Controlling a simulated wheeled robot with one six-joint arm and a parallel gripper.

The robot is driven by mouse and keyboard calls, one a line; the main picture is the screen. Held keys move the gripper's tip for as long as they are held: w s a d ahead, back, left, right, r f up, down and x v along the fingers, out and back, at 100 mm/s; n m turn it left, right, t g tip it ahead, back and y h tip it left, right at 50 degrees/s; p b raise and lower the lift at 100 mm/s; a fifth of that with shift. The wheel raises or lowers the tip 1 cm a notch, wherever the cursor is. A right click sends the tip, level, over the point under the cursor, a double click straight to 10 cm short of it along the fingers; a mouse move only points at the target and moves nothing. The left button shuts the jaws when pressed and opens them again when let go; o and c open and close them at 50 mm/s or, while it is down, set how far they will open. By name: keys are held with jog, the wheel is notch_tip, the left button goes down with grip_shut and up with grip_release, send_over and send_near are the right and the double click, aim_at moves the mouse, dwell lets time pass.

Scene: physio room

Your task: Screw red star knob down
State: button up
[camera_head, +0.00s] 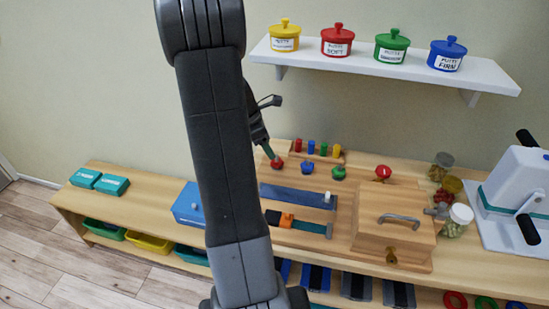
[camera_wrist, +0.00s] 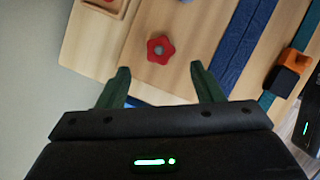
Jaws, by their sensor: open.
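The red star knob (camera_wrist: 160,49) sits on the wooden board in the wrist view, just beyond and between my two fingertips. In the head view the red knob (camera_head: 276,163) is at the left end of a row with a blue knob (camera_head: 307,167) and a green knob (camera_head: 338,172). My gripper (camera_wrist: 160,72) is open and empty, its dark green fingers apart with a gap between them and the knob. In the head view my gripper (camera_head: 268,151) is just above the red knob, seen from the side. Whether the knob is raised on its thread cannot be told.
A wooden box (camera_head: 395,232) with a grey handle stands right of the board. A blue strip (camera_head: 297,195) and an orange-and-black block (camera_head: 286,220) lie in front of the knobs. Colored pegs (camera_head: 324,149) stand behind. A shelf (camera_head: 400,70) with putty pots is above.

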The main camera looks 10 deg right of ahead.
aim_at(277, 161)
jog(key=x, duration=0.7)
jog(key=shift+r, duration=0.1)
jog(key=c, duration=1)
